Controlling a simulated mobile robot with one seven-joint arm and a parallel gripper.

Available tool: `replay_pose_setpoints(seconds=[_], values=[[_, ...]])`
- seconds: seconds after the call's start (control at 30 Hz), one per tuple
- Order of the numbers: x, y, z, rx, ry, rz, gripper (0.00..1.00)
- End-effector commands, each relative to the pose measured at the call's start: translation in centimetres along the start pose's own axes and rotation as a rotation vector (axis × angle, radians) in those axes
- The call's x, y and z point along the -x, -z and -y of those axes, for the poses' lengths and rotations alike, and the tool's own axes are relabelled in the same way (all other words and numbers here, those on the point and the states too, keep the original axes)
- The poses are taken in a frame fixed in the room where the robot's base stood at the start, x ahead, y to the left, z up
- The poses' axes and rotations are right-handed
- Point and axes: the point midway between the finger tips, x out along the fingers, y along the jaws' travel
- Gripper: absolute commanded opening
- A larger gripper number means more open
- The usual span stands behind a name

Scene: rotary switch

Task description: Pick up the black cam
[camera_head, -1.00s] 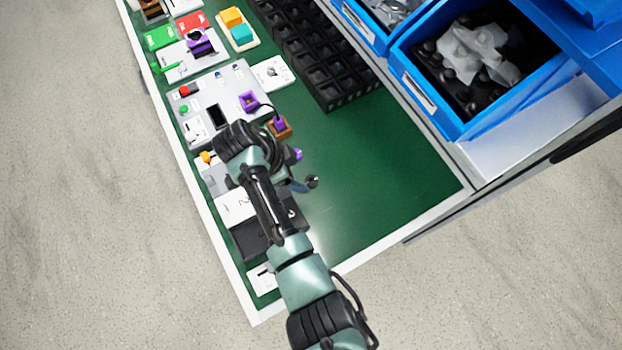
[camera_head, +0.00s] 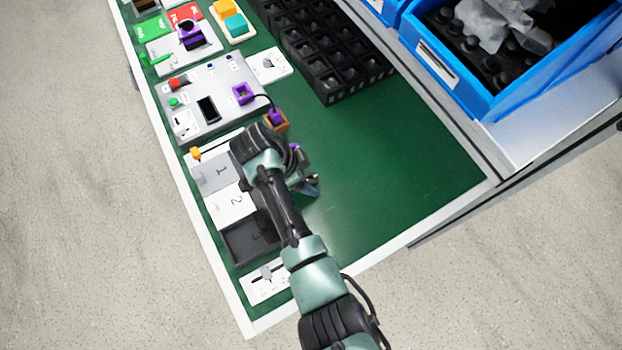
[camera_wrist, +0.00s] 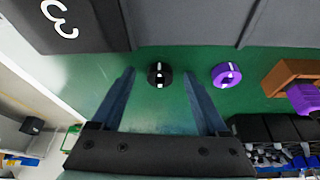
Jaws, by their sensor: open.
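The black cam (camera_wrist: 159,75) is a small round black piece with a white slot on top. It lies on the green mat in the wrist view. My gripper (camera_wrist: 160,90) is open, its two blue-grey fingers spread to either side of the cam in the picture. No contact shows, and the height above the mat is hard to tell. A purple cam (camera_wrist: 226,75) of similar shape lies to the right, outside the right finger. In the head view my gripper (camera_head: 308,187) is over the mat, partly hidden by my arm; the black cam is hidden there.
A dark panel marked 3 (camera_wrist: 70,22) borders the cams. A brown block (camera_wrist: 287,76) with a purple plug (camera_wrist: 304,98) stands to the right. A black bin rack (camera_head: 325,60) and blue bins (camera_head: 470,80) stand at the back. The green mat (camera_head: 390,170) right of my arm is clear.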

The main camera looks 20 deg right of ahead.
Motion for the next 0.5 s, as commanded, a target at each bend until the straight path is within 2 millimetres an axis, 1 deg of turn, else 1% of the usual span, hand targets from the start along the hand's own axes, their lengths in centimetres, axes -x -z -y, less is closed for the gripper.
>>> replay_pose_setpoints(seconds=[0.13, 0.17, 0.2, 0.37, 0.5], values=[[0.12, 0.06, 0.02, 0.000, 0.001, 0.000, 0.77], [0.13, 0.06, 0.02, 0.000, 0.001, 0.000, 0.74], [0.13, 0.06, 0.02, 0.000, 0.001, 0.000, 0.66], [0.13, 0.06, 0.02, 0.000, 0.001, 0.000, 0.38], [0.13, 0.05, 0.02, 0.000, 0.000, 0.000, 0.12]])
